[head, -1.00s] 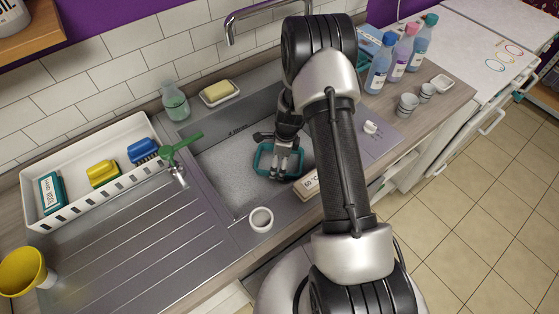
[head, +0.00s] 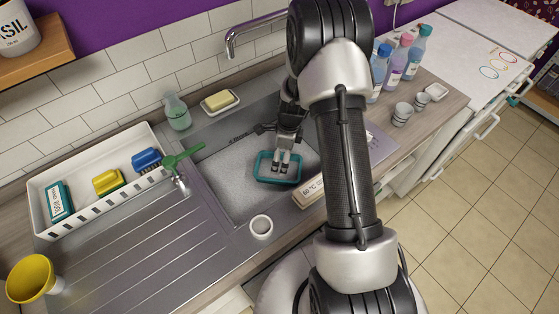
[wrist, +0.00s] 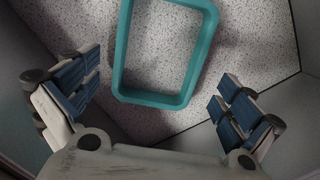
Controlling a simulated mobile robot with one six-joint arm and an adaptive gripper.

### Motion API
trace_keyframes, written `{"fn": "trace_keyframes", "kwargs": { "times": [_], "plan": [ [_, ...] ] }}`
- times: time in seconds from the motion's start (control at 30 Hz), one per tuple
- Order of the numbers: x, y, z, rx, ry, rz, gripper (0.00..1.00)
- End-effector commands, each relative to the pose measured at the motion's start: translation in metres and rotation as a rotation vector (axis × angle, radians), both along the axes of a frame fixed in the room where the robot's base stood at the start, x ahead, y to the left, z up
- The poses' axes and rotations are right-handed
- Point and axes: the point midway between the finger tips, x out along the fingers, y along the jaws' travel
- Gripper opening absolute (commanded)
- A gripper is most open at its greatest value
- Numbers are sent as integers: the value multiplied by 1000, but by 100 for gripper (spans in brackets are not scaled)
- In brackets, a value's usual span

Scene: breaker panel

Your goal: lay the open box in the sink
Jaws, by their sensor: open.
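The open box (head: 278,183) is a teal rectangular tray with a low rim. It lies flat on the speckled floor of the sink (head: 225,180). In the wrist view the box (wrist: 152,98) is just beyond my fingers, and the sink floor (wrist: 235,60) shows around it. My gripper (head: 281,168) is down in the sink, above the box in the head view. In the wrist view my gripper (wrist: 150,100) has its blue-padded fingers wide apart, with nothing between them. The fingers look clear of the rim.
A tap (head: 255,30) arches over the back of the sink. A white rack (head: 85,205) with brushes stands at left. Several bottles (head: 400,60) stand at right.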

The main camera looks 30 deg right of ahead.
Motion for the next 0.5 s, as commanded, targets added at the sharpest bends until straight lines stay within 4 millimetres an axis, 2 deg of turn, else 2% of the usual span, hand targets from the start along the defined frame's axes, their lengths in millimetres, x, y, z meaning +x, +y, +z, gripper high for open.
{"fn": "trace_keyframes", "kwargs": {
  "times": [0.03,0.1,0.27,0.37,0.47,0.5],
  "plan": [
    [0,-1,13,0,-1,0,100],
    [-1,-3,24,0,-2,0,100],
    [-3,-4,38,0,0,2,100],
    [-2,-1,54,-7,-14,41,100],
    [-3,8,89,-24,-48,164,100],
    [-5,13,109,-36,-66,237,100]
  ]
}}
